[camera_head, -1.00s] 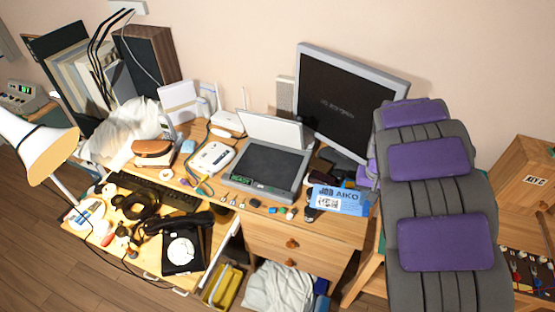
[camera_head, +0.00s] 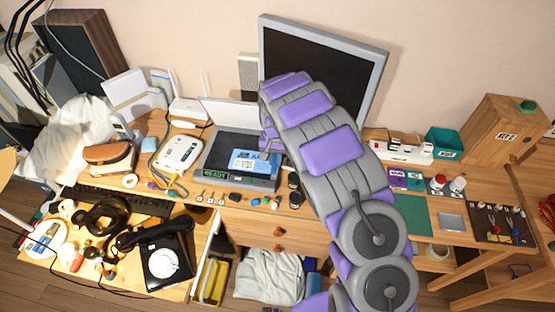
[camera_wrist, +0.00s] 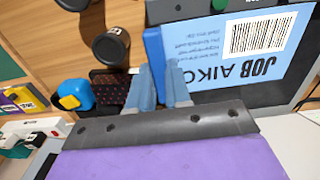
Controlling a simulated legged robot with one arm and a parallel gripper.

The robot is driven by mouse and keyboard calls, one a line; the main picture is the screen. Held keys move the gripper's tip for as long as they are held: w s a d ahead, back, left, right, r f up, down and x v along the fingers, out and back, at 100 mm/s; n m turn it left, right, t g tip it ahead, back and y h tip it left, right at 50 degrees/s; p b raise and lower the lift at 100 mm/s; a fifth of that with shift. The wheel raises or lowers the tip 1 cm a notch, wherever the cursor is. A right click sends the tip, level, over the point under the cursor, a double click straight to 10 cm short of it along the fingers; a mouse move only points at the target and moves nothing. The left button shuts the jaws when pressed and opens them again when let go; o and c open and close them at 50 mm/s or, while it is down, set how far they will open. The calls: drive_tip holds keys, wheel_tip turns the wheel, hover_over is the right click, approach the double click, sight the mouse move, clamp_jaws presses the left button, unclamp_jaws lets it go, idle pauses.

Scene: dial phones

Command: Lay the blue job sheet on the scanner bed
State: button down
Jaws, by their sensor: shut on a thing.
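The blue job sheet (camera_head: 252,161) is over the right part of the scanner bed (camera_head: 220,150), a dark glass panel with its white lid (camera_head: 228,111) raised behind it. In the wrist view the job sheet (camera_wrist: 245,55) shows a barcode and the words JOB AIKO upside down. My gripper (camera_wrist: 164,70) is shut on the sheet's edge. The dark bed (camera_wrist: 288,100) shows beyond the sheet. I cannot tell whether the sheet touches the glass. My arm hides the right side of the scanner in the head view.
A READY display (camera_head: 215,173) is on the scanner's front. Small items and dark cylinders (camera_head: 294,190) line the desk's front edge. The monitor (camera_head: 325,70) stands behind my arm. A white device (camera_head: 180,152) is left of the scanner. A black dial phone (camera_head: 166,262) sits lower left.

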drive_tip(key=w+f+b, duration=0.1)
drive_tip(key=w+f, duration=0.1)
drive_tip(key=w+f+b, duration=0.1)
drive_tip(key=w+f, duration=0.1)
drive_tip(key=shift+w+d+f, duration=0.15)
drive_tip(key=shift+w+f, duration=0.05)
drive_tip(key=shift+f, duration=0.4)
drive_tip(key=shift+d+f, duration=0.2)
drive_tip(key=shift+d, duration=0.35)
drive_tip(key=shift+d+f, duration=0.15)
drive_tip(key=shift+d, duration=0.4)
drive_tip(key=shift+a+f, duration=0.1)
drive_tip(key=shift+a, duration=0.25)
drive_tip(key=c, duration=1.3)
unclamp_jaws()
drive_tip(key=shift+a, duration=0.45)
drive_tip(key=shift+c, duration=0.2)
drive_tip(key=o, duration=0.3)
drive_tip(key=shift+d, duration=0.2)
drive_tip(key=shift+o, duration=0.3)
drive_tip(key=shift+d, duration=0.25)
